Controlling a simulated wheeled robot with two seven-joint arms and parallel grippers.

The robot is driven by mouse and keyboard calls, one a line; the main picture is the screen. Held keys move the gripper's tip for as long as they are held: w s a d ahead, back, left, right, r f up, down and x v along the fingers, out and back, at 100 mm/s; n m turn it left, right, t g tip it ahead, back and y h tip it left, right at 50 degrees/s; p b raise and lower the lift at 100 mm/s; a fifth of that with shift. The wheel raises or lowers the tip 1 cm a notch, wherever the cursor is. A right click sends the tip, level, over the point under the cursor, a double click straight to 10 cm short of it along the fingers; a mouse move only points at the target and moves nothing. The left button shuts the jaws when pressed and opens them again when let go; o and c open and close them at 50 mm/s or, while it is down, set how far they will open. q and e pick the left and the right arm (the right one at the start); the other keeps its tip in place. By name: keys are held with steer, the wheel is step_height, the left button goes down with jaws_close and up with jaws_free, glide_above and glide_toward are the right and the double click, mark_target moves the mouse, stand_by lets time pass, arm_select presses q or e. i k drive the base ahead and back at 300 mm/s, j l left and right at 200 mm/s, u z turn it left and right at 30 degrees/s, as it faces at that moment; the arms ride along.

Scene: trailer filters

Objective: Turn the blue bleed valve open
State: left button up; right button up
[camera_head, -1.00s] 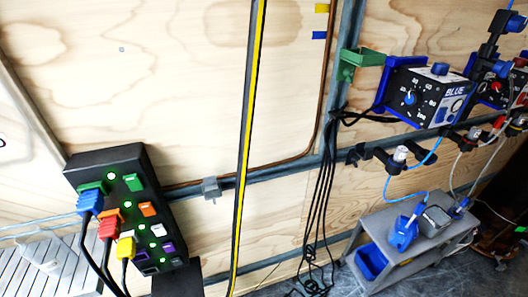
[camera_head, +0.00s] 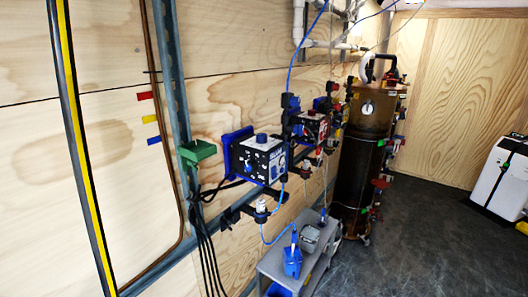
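I cannot tell for sure which part is the blue bleed valve. A wall-mounted control box (camera_head: 270,165) with a blue bracket and blue knobs is left of centre. A blue part sits on the black fitting (camera_head: 295,104) just above and right of it, where a blue tube (camera_head: 292,72) comes down. A tall brown cylinder (camera_head: 350,150) stands farther back, with small coloured handles on its right side. Whether any valve is open or closed is too small to tell. Neither gripper is in view.
A similar red-marked box (camera_head: 312,127) is beyond the first. A grey stand (camera_head: 270,266) with blue containers is below them. A green holder (camera_head: 197,151) is on the wall post. The dark floor (camera_head: 430,240) is clear at right, with a white appliance (camera_head: 500,175) at the edge.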

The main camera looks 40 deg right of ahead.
mark_target(298, 130)
steer(key=z, duration=1.45)
